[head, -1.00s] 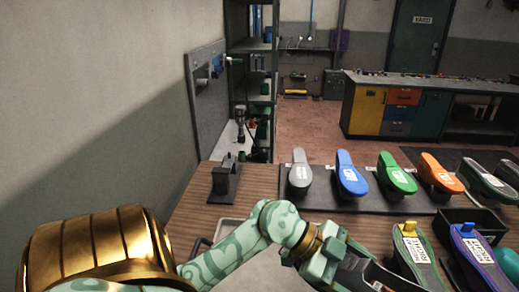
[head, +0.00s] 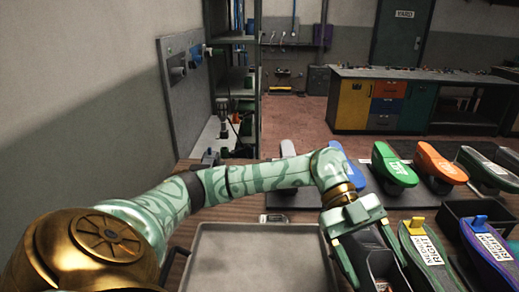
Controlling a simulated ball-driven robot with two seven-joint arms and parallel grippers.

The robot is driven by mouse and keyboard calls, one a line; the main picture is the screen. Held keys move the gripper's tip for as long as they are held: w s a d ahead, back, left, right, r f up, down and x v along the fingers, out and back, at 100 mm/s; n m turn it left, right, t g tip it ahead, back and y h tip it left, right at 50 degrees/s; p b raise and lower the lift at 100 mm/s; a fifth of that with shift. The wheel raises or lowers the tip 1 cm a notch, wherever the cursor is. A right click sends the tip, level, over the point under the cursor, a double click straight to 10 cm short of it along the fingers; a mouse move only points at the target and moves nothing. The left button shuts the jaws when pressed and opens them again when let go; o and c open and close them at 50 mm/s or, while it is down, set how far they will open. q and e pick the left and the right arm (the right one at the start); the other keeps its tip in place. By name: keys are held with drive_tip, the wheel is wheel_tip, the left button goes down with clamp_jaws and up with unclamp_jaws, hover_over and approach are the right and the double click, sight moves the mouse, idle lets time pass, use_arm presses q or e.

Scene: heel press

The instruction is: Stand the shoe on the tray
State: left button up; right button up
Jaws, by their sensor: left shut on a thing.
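My left gripper (head: 358,228) is at the lower right of centre in the head view, shut on a dark shoe (head: 382,262). Only part of the shoe shows between and below the fingers; the rest is hidden by the gripper or cut off by the picture's bottom edge. The grey, shallow, empty tray (head: 260,262) lies on the table at the bottom centre. The gripper and shoe are just right of the tray's right rim. My left arm crosses above the tray's far side. My right gripper is out of view.
Several upturned shoe forms stand in a row behind, among them a green one (head: 398,168) and an orange one (head: 438,164). A grey panel (head: 188,92) stands back left.

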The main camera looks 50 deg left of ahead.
use_arm(q)
drive_tip(key=shift+w+a+r, duration=0.25)
drive_tip(key=shift+a+r, duration=0.05)
drive_tip(key=shift+a, duration=0.25)
drive_tip(key=shift+a+f, duration=0.1)
drive_tip(key=shift+a, duration=0.3)
drive_tip(key=s+a+f, duration=0.2)
drive_tip(key=a+f, duration=0.1)
drive_tip(key=s+a+f+b, duration=0.1)
drive_tip(key=s+a+f, duration=0.1)
drive_tip(key=a+f, duration=0.1)
drive_tip(key=s+a+f+b, duration=0.1)
drive_tip(key=s+a+f, duration=0.1)
drive_tip(key=a, duration=0.3)
drive_tip(key=shift+a+f, duration=0.15)
drive_tip(key=shift+f, duration=0.35)
drive_tip(key=shift+s+a+f+b, duration=0.1)
drive_tip(key=shift+f+b, duration=0.15)
drive_tip(key=shift+f, duration=0.65)
drive_tip(key=shift+s+a+f+b, duration=0.1)
drive_tip(key=shift+f+b, duration=0.15)
drive_tip(key=shift+f, duration=0.65)
drive_tip(key=o, duration=1.3)
drive_tip(key=shift+f, duration=0.15)
